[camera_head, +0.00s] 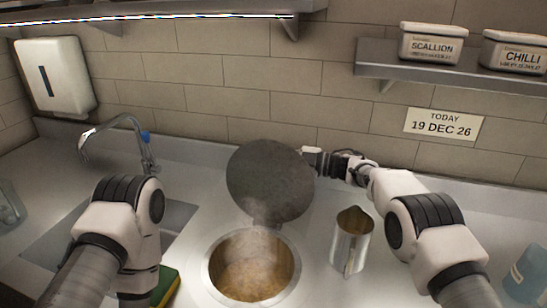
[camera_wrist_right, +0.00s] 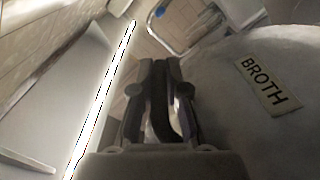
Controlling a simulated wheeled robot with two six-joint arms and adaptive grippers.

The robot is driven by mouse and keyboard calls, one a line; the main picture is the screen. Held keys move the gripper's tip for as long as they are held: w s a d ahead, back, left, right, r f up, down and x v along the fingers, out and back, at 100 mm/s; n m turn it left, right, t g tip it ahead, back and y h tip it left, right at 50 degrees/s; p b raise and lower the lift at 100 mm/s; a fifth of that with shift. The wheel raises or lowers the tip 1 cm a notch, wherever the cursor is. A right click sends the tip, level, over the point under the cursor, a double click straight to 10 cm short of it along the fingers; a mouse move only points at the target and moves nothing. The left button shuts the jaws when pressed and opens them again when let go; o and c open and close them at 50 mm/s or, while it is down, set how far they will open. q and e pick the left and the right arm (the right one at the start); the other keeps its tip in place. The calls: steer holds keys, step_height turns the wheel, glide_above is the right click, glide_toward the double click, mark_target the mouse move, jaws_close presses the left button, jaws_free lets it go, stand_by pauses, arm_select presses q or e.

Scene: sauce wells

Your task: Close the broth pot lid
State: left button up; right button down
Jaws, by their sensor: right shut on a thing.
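The broth pot (camera_head: 252,265) is an open round well in the counter with steaming brown broth in it. Its lid (camera_head: 268,182) is a dark round disc that stands raised behind the well, its inner face toward the head camera. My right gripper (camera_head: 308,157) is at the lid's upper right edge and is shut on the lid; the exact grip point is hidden. In the right wrist view the fingers (camera_wrist_right: 160,75) are close together beside the lid's pale outer face (camera_wrist_right: 255,125), which bears a BROTH label. My left gripper is not visible.
A metal jug (camera_head: 350,245) stands right of the well, near my right arm. A sink (camera_head: 175,215) with a tap (camera_head: 125,125) is at the left, and a green and yellow sponge (camera_head: 165,287) lies near my left arm. A shelf (camera_head: 440,75) holds labelled tubs.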

steer(key=shift+s+r, duration=0.1)
steer(key=shift+s+a+r+n+p, duration=0.15)
steer(key=shift+s+r+n+p, duration=0.3)
steer(key=shift+s, duration=0.3)
steer(key=s+a+n+b, duration=0.1)
steer(key=s+n+b, duration=0.2)
steer(key=s, duration=0.6)
steer(key=shift+a+r, duration=0.25)
steer(key=shift+a, duration=0.15)
steer(key=c, duration=1.2)
jaws_free()
steer(key=shift+r, duration=0.1)
steer(key=shift+s, duration=0.15)
